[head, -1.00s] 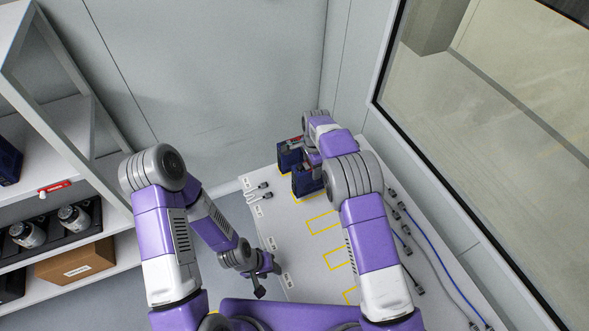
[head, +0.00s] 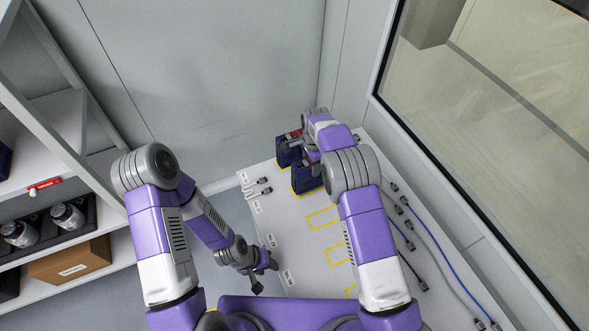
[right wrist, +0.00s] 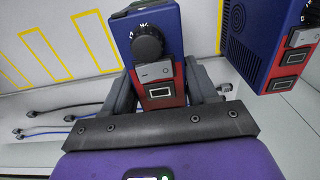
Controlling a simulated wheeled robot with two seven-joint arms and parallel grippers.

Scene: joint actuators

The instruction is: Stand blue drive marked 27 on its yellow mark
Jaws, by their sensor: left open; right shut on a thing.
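Two blue drives stand at the far end of the white table (head: 300,240). The nearer drive (head: 304,181) is at a yellow outline, part of which shows by its base. The farther drive (head: 284,155) is just behind it. My right gripper (right wrist: 163,92) is shut on a blue drive with a red lower front and black dial (right wrist: 148,42), seemingly the nearer one. Whether its base touches the table is hidden. The other drive (right wrist: 258,38) is to its right in the right wrist view. I cannot read any number. My left gripper (head: 264,274) is open and empty at the table's left edge.
Empty yellow outlines (head: 324,219) run along the table toward me. Shelves with a cardboard box (head: 70,261) stand left. A wall and window border the table.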

